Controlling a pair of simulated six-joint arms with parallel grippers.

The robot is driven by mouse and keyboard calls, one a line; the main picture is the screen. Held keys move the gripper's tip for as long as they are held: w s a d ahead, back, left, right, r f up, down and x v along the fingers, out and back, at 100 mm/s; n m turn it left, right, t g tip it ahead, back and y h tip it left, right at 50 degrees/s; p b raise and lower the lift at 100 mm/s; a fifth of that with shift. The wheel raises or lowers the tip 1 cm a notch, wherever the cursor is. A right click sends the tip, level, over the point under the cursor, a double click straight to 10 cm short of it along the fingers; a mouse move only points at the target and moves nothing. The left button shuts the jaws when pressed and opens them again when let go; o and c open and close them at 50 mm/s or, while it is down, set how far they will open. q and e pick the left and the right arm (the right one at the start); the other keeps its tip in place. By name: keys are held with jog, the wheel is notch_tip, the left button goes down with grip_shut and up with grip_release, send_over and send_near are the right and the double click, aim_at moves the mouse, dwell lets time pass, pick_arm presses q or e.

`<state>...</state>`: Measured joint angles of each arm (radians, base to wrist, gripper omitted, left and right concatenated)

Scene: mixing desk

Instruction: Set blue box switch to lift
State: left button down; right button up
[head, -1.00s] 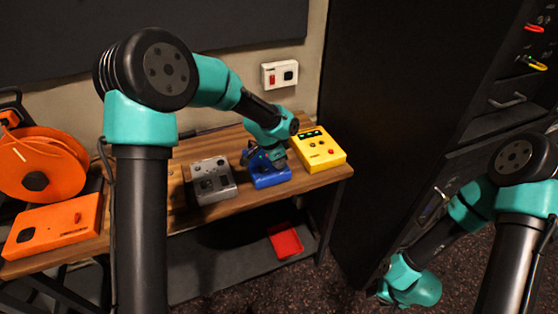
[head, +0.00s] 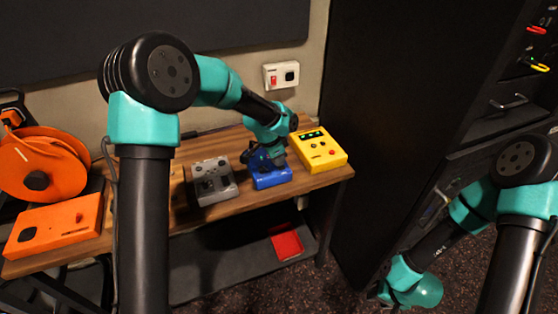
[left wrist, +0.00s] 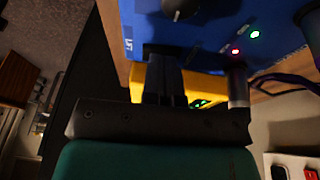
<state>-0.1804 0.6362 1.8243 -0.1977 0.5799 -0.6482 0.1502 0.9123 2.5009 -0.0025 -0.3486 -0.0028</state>
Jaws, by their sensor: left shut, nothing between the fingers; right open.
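The blue box (head: 271,180) sits on the wooden desk between the grey box and the yellow box. My left gripper (head: 262,160) is over it, shut and empty, and hides much of its top. In the left wrist view the blue box (left wrist: 200,30) fills the top, with a black knob (left wrist: 181,8), a pink light and a green light. The shut fingers (left wrist: 164,75) reach up to its near edge. A grey metal cylinder (left wrist: 238,88) stands beside them; whether it is the switch lever I cannot tell. My right gripper (head: 380,294) is dark and small, low at right, away from the desk.
The grey box (head: 213,183) stands close on the left and the yellow box (head: 320,152) close on the right. An orange box (head: 50,232) and an orange cable reel (head: 40,165) are at far left. A dark cabinet stands right of the desk; a red tray (head: 286,244) lies below.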

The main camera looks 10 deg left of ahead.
pick_arm(q)
jog(key=shift+w+r, duration=0.1)
jog(key=shift+r, duration=0.55)
jog(key=v, duration=1.2)
jog(key=shift+w+r, duration=0.15)
jog(key=shift+r, duration=0.25)
jog(key=shift+d, duration=0.2)
